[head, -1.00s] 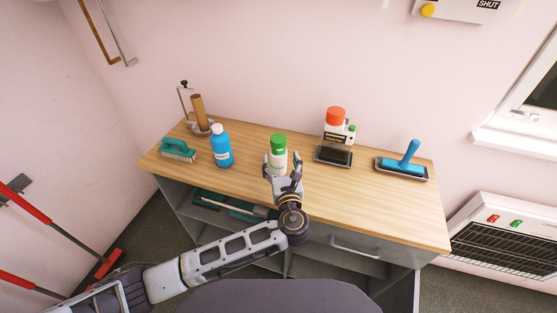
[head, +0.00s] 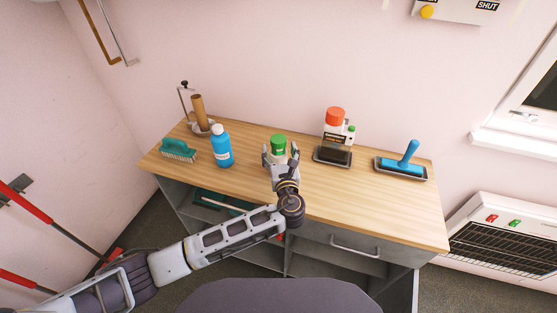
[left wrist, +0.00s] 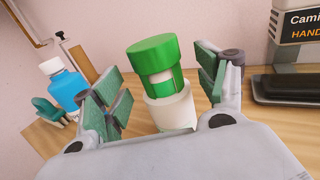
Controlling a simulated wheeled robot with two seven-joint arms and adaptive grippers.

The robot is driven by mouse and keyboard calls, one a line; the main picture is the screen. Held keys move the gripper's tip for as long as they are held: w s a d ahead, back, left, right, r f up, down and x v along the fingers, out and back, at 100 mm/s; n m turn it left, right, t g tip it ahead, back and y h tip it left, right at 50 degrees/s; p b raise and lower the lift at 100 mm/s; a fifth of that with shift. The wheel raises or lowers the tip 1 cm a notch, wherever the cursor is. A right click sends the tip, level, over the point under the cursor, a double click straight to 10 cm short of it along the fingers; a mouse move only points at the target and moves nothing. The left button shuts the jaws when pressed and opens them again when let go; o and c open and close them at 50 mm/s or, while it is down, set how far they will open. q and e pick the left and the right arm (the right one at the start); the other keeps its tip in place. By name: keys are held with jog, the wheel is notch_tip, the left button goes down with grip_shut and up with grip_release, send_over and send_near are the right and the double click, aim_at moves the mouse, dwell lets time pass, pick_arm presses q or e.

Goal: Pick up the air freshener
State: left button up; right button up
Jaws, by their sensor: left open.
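The air freshener is a white can with a green cap (head: 278,142). It stands upright on the wooden counter, and its lower part is hidden by my gripper in the head view. In the left wrist view the air freshener (left wrist: 158,72) is between the fingers, with a gap to the fingers on each side. My left gripper (head: 281,154) is open around it, and its green-padded fingers also show in the left wrist view (left wrist: 160,88). My right gripper is not in view.
The counter's front right is clear.

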pick_arm(q)
jog(key=shift+w+a, duration=0.15)
jog(key=shift+w, duration=1.15)
jog(key=c, duration=1.6)
jog(key=shift+r, duration=5.05)
